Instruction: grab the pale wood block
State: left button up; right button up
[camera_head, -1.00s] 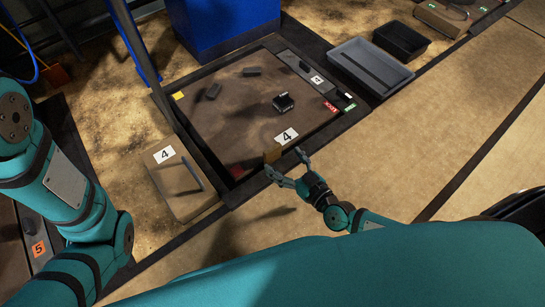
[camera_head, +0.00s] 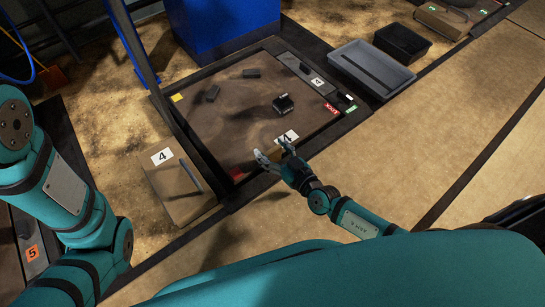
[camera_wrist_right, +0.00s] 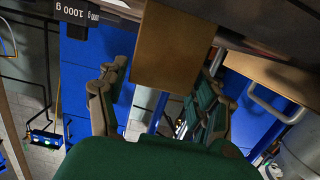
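The pale wood block (camera_wrist_right: 175,48) shows large and tan in the right wrist view, upper middle, between the two fingers of my right gripper (camera_wrist_right: 158,88). Gaps show on both sides, so the fingers look apart from it. In the head view my right gripper (camera_head: 273,150) is open at the near edge of the brown scale platform (camera_head: 225,125), beside a white "4" label.
A dark weight (camera_head: 283,103) and two small dark pieces (camera_head: 212,93) (camera_head: 251,73) lie on the platform. A "1000 g" label (camera_wrist_right: 75,12) shows in the wrist view. A grey tray (camera_head: 370,68) and a black bin (camera_head: 402,42) stand at the right. A cardboard-coloured box (camera_head: 178,190) is at left.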

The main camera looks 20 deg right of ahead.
jog(key=c, duration=0.7)
jog(key=shift+o, duration=0.2)
jog(key=shift+r, duration=0.1)
